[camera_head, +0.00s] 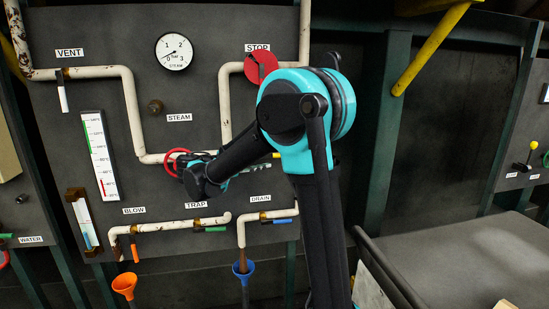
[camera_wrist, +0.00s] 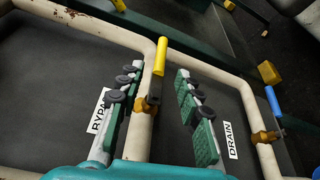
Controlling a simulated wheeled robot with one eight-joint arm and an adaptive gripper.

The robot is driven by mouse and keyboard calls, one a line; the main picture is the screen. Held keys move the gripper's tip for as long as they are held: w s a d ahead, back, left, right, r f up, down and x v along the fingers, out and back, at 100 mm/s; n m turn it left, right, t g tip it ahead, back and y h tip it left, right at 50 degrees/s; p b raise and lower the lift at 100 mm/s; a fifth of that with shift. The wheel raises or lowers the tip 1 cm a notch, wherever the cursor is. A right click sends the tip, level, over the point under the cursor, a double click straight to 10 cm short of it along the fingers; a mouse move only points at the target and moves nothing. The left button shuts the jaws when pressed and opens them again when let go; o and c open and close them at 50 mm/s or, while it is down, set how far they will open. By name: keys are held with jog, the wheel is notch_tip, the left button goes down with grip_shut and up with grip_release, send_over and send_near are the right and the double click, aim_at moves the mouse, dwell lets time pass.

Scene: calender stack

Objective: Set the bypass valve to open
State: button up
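The bypass valve has a yellow handle (camera_wrist: 160,57) on a brass body (camera_wrist: 146,105), on a white pipe (camera_wrist: 139,140). In the wrist view the handle lies roughly in line with this pipe stretch. My gripper (camera_wrist: 157,85) is open, with one green-padded finger on each side of the pipe and valve, apparently holding nothing. In the head view my gripper (camera_head: 262,167) is in front of the panel, and only the yellow handle's end (camera_head: 276,155) shows beyond my arm.
The drain valve's blue handle (camera_wrist: 273,102) is to the right in the wrist view. In the head view, a red wheel (camera_head: 177,162) is left of my gripper, the red stop disc (camera_head: 261,66) above, and the trap's green handle (camera_head: 215,229) below. A dark cart (camera_head: 450,255) stands at right.

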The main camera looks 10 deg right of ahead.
jog(key=shift+v, duration=2)
jog(key=s+d+f+m+g+y, duration=0.15)
jog(key=s+d+f+y, duration=0.25)
jog(key=s+d+f, duration=0.4)
jog(key=s+d+f+g+y, duration=0.25)
jog(key=d+f, duration=0.25)
jog(key=f, duration=0.4)
jog(key=s+a+f+m+t+y, duration=0.1)
jog(key=s+a+f+m+y, duration=0.1)
jog(key=s+f+y, duration=0.2)
jog(key=s+a+f+m+y, duration=0.2)
jog(key=s+f+y, duration=0.3)
jog(key=s+f, duration=0.4)
jog(key=shift+s+a+m+t, duration=0.2)
jog(key=shift+s+m+t, duration=0.25)
jog(key=shift+s, duration=0.45)
